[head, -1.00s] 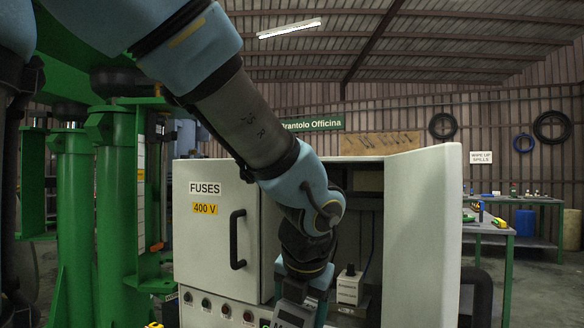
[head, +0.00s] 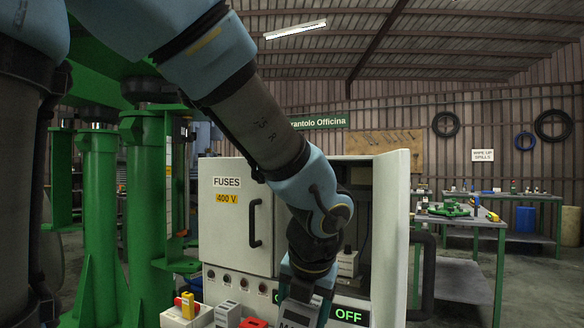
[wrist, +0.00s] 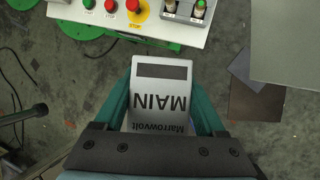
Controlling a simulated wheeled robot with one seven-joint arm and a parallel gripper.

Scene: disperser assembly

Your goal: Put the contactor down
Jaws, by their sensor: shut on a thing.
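The contactor is a grey box with a dark window and the words MAIN and Marrowvolt, seen in the wrist view (wrist: 160,105). My gripper (wrist: 161,88) is shut on it, one teal finger on each side. In the head view the contactor (head: 297,314) shows at the bottom edge, partly cut off, below my gripper (head: 303,290). It is held in front of the fuse cabinet (head: 228,225). In the wrist view, grey floor shows around it, and it appears clear of any surface.
A white panel (wrist: 140,30) with green and red buttons lies just beyond the contactor. A grey surface (wrist: 290,40) is at the upper right. In the head view the cabinet's right side stands open behind my arm. Workbenches (head: 465,222) stand at the right, with floor between.

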